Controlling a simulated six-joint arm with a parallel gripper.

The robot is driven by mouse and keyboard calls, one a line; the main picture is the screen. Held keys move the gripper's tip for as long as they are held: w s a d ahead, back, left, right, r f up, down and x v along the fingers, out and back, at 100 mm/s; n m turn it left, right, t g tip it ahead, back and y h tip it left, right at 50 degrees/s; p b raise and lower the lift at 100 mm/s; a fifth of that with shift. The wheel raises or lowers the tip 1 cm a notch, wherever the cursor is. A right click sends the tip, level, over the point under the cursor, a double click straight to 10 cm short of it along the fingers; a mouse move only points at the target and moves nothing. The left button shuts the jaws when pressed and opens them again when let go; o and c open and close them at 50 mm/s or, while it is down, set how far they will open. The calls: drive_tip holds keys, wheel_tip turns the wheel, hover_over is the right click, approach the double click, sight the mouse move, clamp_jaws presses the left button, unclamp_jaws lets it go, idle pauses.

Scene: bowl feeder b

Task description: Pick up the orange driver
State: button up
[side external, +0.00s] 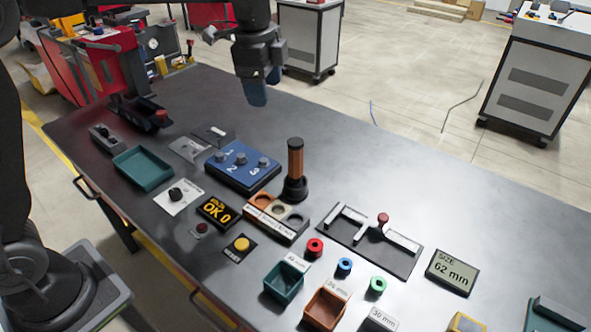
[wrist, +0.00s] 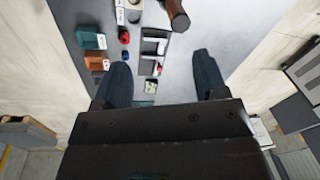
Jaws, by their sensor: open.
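The orange driver (side external: 296,160) stands upright in a round black holder (side external: 295,188) near the middle of the table. It has a black cap on top. In the wrist view the driver (wrist: 173,8) shows at the top edge, partly cut off. My gripper (side external: 257,92) hangs above the far side of the table, to the left of the driver and higher in the side view. In the wrist view its two blue fingers (wrist: 162,74) are spread wide apart with nothing between them.
Around the driver are a blue numbered block (side external: 240,168), a tray with round pockets (side external: 275,219) and a dark fixture plate (side external: 365,240) with a red knob. Small coloured rings (side external: 315,247) and bins (side external: 285,282) lie nearer the front. The table's back strip looks clear.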

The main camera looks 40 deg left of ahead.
sight(295, 154)
drive_tip(key=w+f+m, duration=0.1)
drive_tip(key=w+f, duration=0.1)
drive_tip(key=w+d+f+m, duration=0.1)
drive_tip(key=w+f, duration=0.1)
drive_tip(key=w+d+f+m+g, duration=0.1)
drive_tip(key=w+f+m, duration=0.1)
drive_tip(key=shift+w+d, duration=0.15)
wheel_tip(295, 154, down, 14)
drive_tip(key=shift+d+r, duration=0.1)
drive_tip(key=shift+r, duration=0.25)
drive_tip(key=c, duration=1)
